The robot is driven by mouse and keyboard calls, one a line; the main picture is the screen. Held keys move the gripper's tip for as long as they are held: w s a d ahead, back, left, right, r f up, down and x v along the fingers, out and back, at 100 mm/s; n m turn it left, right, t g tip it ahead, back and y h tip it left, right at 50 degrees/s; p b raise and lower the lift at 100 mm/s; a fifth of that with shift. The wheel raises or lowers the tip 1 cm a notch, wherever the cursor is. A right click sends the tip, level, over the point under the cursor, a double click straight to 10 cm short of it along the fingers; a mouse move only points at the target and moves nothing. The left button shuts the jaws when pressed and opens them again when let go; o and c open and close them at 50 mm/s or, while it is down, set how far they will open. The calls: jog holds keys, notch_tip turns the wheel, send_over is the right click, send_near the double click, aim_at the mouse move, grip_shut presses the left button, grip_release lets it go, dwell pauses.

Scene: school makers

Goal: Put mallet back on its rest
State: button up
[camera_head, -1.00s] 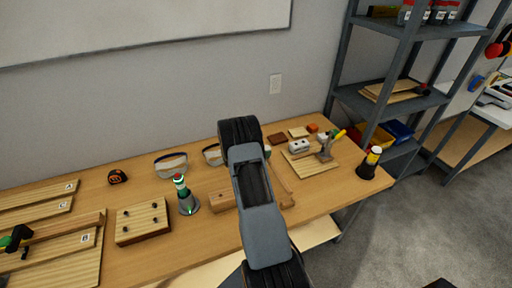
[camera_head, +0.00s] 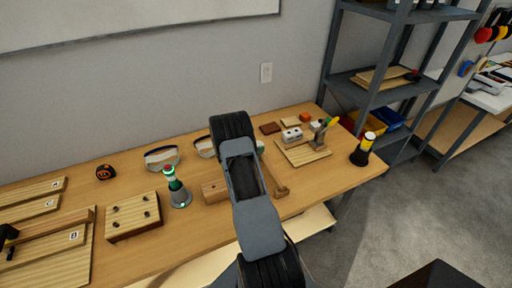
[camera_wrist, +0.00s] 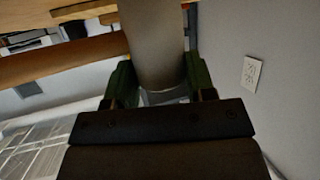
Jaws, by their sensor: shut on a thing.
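My gripper shows only in the wrist view (camera_wrist: 158,95); in the head view my own arm hides it. Its green-padded fingers are shut on a thick, smooth grey-brown round piece. I take this to be the mallet (camera_wrist: 154,40), but most of it lies outside the view and I cannot tell which part is held. On the bench, a wooden block (camera_head: 214,191) shows left of my arm and a thin wooden piece (camera_head: 277,186) right of it. Both are partly hidden, and I cannot tell which, if either, is the rest.
A shelf rack (camera_head: 388,80) stands right.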

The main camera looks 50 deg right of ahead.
jog(key=shift+f+b, duration=0.35)
jog(key=shift+f, duration=0.05)
dwell(0.4)
jog(key=o, duration=1.2)
jog(key=shift+o, duration=0.2)
